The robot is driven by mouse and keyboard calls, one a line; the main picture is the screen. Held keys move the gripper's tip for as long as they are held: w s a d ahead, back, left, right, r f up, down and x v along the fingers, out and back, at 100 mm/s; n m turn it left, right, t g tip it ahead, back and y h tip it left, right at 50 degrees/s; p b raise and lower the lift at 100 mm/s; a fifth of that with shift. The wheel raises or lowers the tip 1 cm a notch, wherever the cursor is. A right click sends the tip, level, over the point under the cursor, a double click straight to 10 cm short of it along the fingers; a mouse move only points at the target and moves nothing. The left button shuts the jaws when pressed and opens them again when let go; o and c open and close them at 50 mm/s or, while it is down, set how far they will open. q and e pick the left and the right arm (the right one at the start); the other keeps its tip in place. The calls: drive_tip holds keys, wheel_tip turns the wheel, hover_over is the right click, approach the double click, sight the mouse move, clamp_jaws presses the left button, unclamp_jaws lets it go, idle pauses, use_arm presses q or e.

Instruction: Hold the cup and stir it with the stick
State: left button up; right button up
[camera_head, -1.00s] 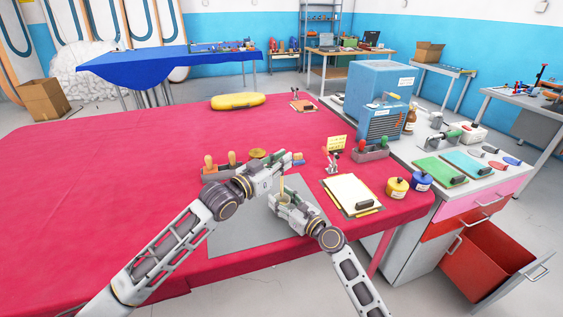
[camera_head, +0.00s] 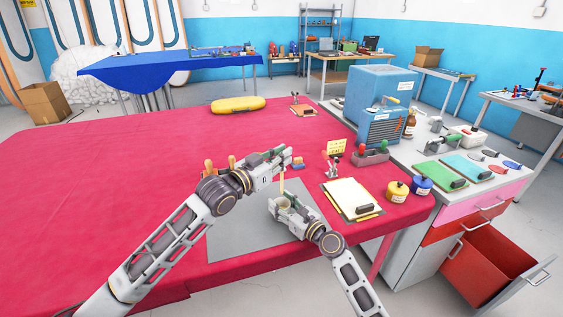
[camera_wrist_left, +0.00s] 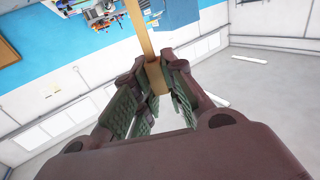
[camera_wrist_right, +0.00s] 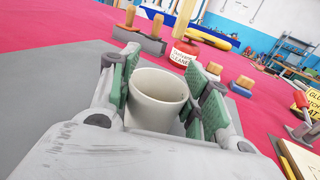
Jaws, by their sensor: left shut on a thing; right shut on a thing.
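My left gripper (camera_head: 282,157) is shut on the wooden stick (camera_head: 282,184), which hangs down almost upright from it. The stick also shows between the fingers in the left wrist view (camera_wrist_left: 143,38). My right gripper (camera_head: 275,201) is shut around the pale cup (camera_wrist_right: 157,98), one green-padded finger on each side, low over the grey mat (camera_head: 232,233). The cup is upright and its visible inside looks empty. The stick's lower end shows above and beyond the cup's rim in the right wrist view (camera_wrist_right: 184,16), apart from it.
A clipboard (camera_head: 350,195) lies right of my right gripper, with yellow (camera_head: 398,191) and blue (camera_head: 421,185) pots beyond it. A rack with wooden handles (camera_wrist_right: 141,40) and a labelled cleaner container (camera_wrist_right: 183,54) stand behind the cup. The red table's left side is clear.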

use_arm(q)
drive_tip(key=shift+r, duration=0.9)
use_arm(e)
drive_tip(key=o, duration=1.1)
drive_tip(key=shift+s+d, duration=0.1)
drive_tip(key=shift+v, duration=5.9)
